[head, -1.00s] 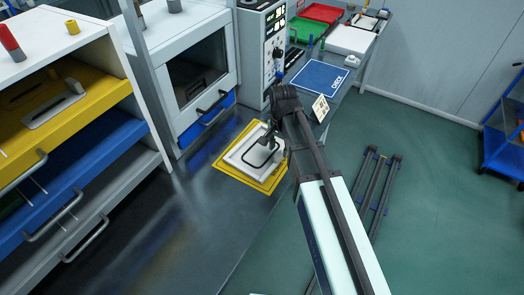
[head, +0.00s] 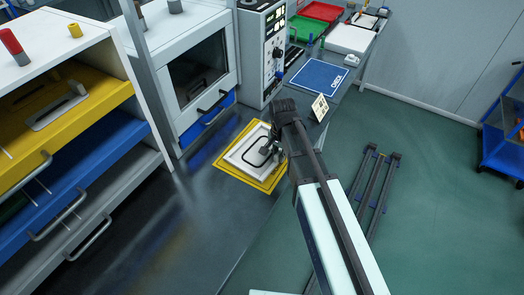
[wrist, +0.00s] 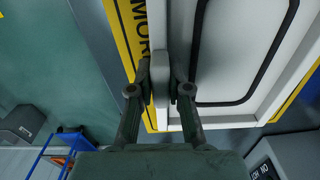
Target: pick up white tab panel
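The white tab panel (head: 243,154), a pale plate with a black rounded outline, lies over the yellow-bordered mat (head: 222,166) on the dark bench. It fills the upper right of the wrist view (wrist: 185,60), where its upright tab (wrist: 161,88) stands at the panel's edge. My gripper (wrist: 162,82) has one finger on each side of this tab, and both fingers appear to touch it. In the head view, my gripper (head: 268,149) is low over the panel's right part, and my arm hides some of that edge.
A cabinet with a yellow drawer (head: 75,105) stands at left, beside a glass-fronted unit (head: 195,75). Behind are a control box (head: 262,50), a blue mat (head: 319,75) and a small sign (head: 319,107). The bench left of the panel is clear.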

